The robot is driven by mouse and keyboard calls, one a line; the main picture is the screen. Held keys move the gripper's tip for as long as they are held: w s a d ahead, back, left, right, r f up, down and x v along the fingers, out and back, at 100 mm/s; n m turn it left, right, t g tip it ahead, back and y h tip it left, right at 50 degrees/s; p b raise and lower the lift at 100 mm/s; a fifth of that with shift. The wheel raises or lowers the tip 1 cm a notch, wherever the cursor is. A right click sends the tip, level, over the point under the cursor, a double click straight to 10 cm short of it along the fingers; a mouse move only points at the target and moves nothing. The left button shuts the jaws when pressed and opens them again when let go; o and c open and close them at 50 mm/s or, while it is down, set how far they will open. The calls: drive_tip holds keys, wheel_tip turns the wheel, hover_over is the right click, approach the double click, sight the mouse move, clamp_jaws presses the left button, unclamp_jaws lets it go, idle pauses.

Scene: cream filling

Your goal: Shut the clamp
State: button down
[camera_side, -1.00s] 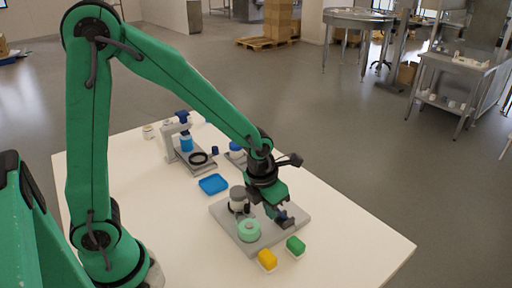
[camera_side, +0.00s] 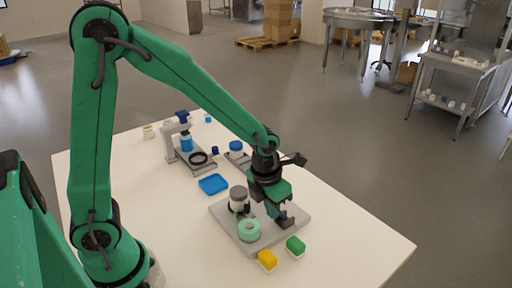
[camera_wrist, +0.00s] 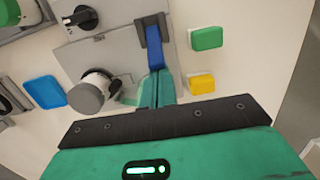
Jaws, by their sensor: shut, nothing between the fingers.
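The clamp's blue lever (camera_wrist: 155,48) stands in a dark bracket on the grey plate in the wrist view. My gripper (camera_wrist: 157,82) is shut and empty, its green fingers at the lever's lower end; I cannot tell if they touch it. In the side view my gripper (camera_side: 283,217) is low over the right part of the grey plate (camera_side: 262,243) and hides most of the clamp. A grey cylinder (camera_side: 238,194) and a mint-green round piece (camera_side: 249,231) stand on the same plate; the cylinder also shows in the wrist view (camera_wrist: 86,95).
A yellow block (camera_side: 267,259) and a green block (camera_side: 296,245) lie in front of the plate. A blue tray (camera_side: 213,184) lies behind it. Further back are a stand with a blue jar (camera_side: 186,143) and a blue-lidded jar (camera_side: 236,148). The table's right front is clear.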

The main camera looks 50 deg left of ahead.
drive_tip(key=shift+w, duration=0.15)
drive_tip(key=shift+w+r+g+y, duration=0.15)
drive_tip(key=shift+w+r+g, duration=0.1)
drive_tip(key=shift+w+g, duration=0.4)
drive_tip(key=shift+w+r+g+y, duration=0.15)
drive_tip(key=shift+w+r+g, duration=0.15)
drive_tip(key=shift+g, duration=0.55)
drive_tip(key=w+g, duration=0.1)
drive_tip(key=g, duration=0.1)
drive_tip(key=w+g, duration=0.1)
drive_tip(key=g, duration=0.1)
drive_tip(key=shift+w+r+y, duration=0.1)
drive_tip(key=shift+w+y, duration=0.2)
drive_tip(key=shift+w, duration=0.8)
drive_tip(key=shift+r, duration=0.15)
drive_tip(key=shift+r, duration=0.65)
drive_tip(key=shift+w+r, duration=0.1)
drive_tip(key=shift+r, duration=0.05)
